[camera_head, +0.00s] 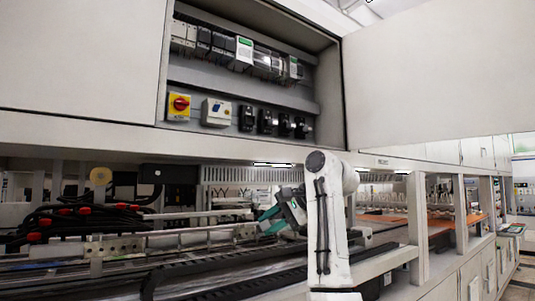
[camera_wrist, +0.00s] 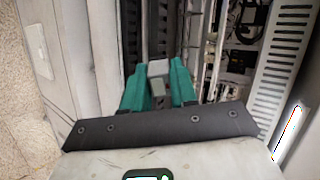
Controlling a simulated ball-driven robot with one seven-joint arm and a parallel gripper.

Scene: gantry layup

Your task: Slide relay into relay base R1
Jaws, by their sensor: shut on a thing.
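My gripper (camera_head: 270,221) is low in front of the machine bed, below the open cabinet and well apart from it. In the wrist view its teal fingers (camera_wrist: 158,82) are shut on a small grey block, seemingly the relay (camera_wrist: 158,68). The fingers hide the block's sides; in the head view I cannot make it out. The open cabinet (camera_head: 327,75) holds an upper row of modules (camera_head: 204,42) and a lower row with several black sockets (camera_head: 265,122). No label is readable, so I cannot tell which is relay base R1.
A red-and-yellow rotary switch (camera_head: 179,105) and a pale box (camera_head: 216,112) sit left of the black sockets. The cabinet door (camera_head: 440,75) stands open to the right. Rails and black hoses (camera_head: 75,215) fill the machine bed. A white post (camera_head: 418,220) stands right of my arm.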

